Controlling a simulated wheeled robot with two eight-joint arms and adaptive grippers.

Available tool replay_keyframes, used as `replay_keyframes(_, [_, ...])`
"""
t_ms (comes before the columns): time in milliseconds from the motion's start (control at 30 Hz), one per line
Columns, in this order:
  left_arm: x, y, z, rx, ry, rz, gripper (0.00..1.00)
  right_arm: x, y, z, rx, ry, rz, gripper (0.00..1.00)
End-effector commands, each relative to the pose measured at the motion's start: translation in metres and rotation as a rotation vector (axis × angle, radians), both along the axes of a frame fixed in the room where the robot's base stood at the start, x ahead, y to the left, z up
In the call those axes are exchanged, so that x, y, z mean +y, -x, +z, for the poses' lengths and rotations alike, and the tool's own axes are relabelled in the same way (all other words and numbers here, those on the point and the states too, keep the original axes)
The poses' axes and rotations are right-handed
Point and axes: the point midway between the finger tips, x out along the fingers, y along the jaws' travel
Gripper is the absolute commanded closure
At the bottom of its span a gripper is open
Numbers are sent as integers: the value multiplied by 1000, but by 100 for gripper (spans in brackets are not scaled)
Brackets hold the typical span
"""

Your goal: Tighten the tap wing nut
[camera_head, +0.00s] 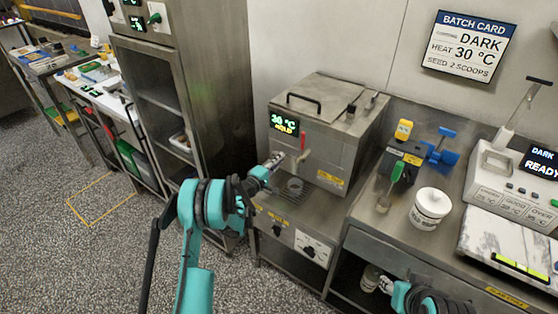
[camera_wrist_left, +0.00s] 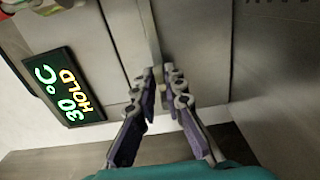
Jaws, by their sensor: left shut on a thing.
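The steel tank (camera_head: 318,135) on the counter has a tap (camera_head: 301,157) low on its front, with a red handle (camera_head: 303,140) above it. My left gripper (camera_head: 277,160) is at the tap. In the left wrist view its two purple-grey fingers (camera_wrist_left: 164,97) are closed in on a small part in front of the tank, with a narrow gap between them. I take this part to be the tap wing nut; the fingers hide most of it. My right gripper (camera_head: 386,285) shows only partly at the bottom right, below the counter edge, and its jaws are unclear.
The tank display (camera_head: 284,124) reads 30 °C HOLD. A white tub (camera_head: 430,208), a green-handled tool (camera_head: 397,172) and a scale-like machine (camera_head: 510,170) stand to the right.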

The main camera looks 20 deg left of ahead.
Motion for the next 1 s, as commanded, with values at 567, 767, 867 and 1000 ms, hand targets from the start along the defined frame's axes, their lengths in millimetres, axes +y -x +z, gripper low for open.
replay_keyframes(567, [0,0,-1,-4,-13,-1,69,0,0,0,0,0,0,60])
replay_keyframes(767, [0,0,0,-4,-11,0,69,0,0,0,0,0,0,60])
replay_keyframes(867, [0,1,0,-4,-10,0,69,0,0,0,0,0,0,60])
replay_keyframes(1000, [5,10,0,-4,-10,2,69,0,0,0,0,0,0,60])
